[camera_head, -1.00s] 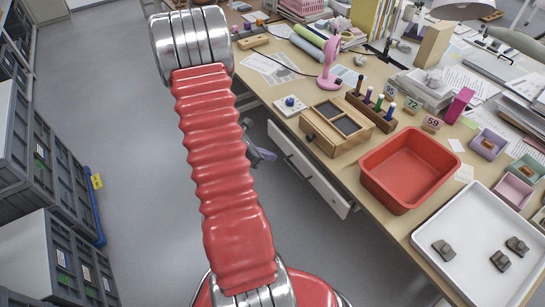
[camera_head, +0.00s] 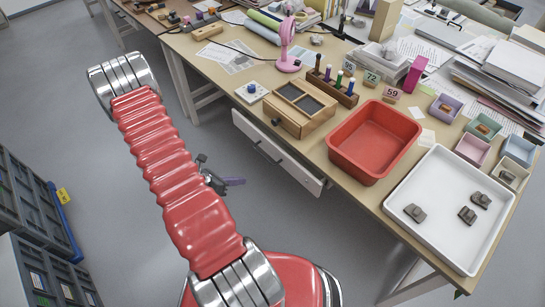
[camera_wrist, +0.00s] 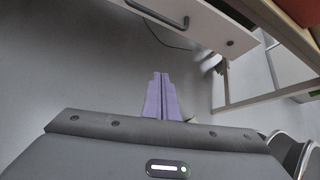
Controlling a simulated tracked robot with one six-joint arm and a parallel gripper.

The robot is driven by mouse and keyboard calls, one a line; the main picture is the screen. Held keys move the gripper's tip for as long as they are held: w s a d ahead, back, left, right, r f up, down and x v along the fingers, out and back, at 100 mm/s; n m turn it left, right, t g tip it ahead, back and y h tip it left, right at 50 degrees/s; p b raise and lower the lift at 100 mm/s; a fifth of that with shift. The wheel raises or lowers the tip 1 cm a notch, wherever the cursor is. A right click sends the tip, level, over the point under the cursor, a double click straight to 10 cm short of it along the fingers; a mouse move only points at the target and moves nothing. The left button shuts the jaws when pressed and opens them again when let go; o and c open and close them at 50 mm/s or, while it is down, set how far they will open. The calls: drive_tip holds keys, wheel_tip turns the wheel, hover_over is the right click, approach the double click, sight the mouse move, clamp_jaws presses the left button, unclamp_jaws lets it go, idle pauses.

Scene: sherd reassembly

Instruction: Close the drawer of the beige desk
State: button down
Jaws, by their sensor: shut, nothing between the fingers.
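The beige desk (camera_head: 403,166) runs diagonally across the head view. Its drawer (camera_head: 278,152) has a white front with a dark bar handle, below the desk's front edge. The front appears to stand out from the desk; how far is hard to tell. In the wrist view the drawer front (camera_wrist: 205,22) crosses the top, with its handle at upper left. My gripper (camera_head: 237,181) has purple fingers and is shut and empty. It is in front of the drawer, apart from it, over the floor. The fingers (camera_wrist: 161,78) point towards the drawer in the wrist view.
A red tub (camera_head: 374,140), a white tray (camera_head: 440,245) with grey sherds and a wooden box (camera_head: 300,108) stand on the desk near the front edge. Grey crates (camera_head: 35,215) stand at left. The grey floor between crates and desk is clear.

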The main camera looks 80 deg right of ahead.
sight(280, 152)
drive_tip(key=s+r+g+h, duration=0.1)
drive_tip(key=h, duration=0.1)
drive_tip(key=r+m+g+h, duration=0.1)
drive_tip(key=h, duration=0.1)
drive_tip(key=s+r+m+g+h, duration=0.1)
drive_tip(key=h, duration=0.2)
drive_tip(key=shift+s+a+g, duration=0.15)
drive_tip(key=shift+s+g, duration=0.2)
drive_tip(key=shift+g, duration=0.05)
drive_tip(key=x, duration=1.4)
drive_tip(key=shift+a, duration=0.1)
idle(0.3)
